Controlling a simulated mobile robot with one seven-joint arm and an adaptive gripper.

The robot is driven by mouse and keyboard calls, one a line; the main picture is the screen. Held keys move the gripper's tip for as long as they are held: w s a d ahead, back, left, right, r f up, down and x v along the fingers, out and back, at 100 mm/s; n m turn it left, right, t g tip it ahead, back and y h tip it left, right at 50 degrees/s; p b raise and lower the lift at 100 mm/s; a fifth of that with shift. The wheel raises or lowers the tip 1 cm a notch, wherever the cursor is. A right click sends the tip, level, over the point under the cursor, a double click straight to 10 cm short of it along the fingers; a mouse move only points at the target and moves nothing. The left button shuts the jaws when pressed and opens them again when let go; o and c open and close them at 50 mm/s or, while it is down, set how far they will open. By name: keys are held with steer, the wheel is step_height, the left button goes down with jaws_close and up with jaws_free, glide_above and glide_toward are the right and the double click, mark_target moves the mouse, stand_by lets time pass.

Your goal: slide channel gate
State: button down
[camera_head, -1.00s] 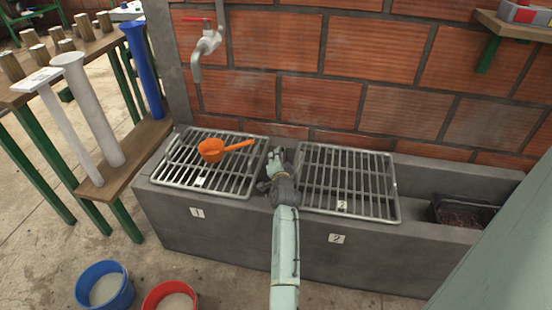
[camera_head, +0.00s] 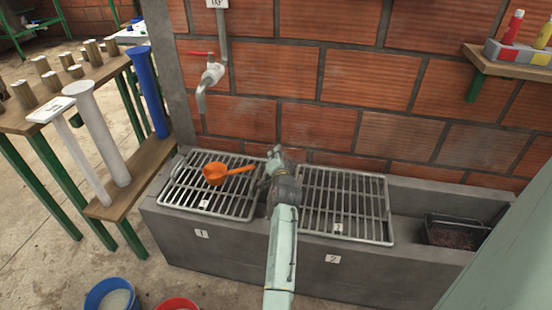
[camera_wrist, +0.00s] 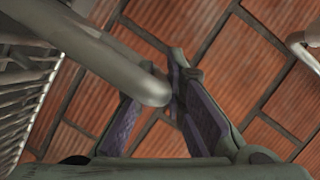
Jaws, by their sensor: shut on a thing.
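My gripper (camera_head: 273,152) is between the left grate (camera_head: 242,216) and the right grate (camera_head: 388,205), above the trough near the brick wall. In the wrist view, my gripper's (camera_wrist: 178,85) fingers with purple pads lean together. No gate plate can be picked out in the head view; my arm and wrist cover the gap between the grates.
An orange scoop (camera_head: 216,174) lies on the left grate. A tap (camera_head: 211,75) hangs on the wall above. A dark crate (camera_head: 452,232) sits in the trough's right end. A wooden stand with white and blue tubes (camera_head: 147,90) is at left. Buckets (camera_head: 110,296) stand on the floor.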

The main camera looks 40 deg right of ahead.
steer(key=shift+r, duration=0.35)
steer(key=c, duration=1.8)
jaws_free()
steer(key=shift+o, duration=0.7)
steer(key=shift+f, duration=0.2)
steer(key=v, duration=1.2)
steer(key=shift+w+a+r, duration=0.1)
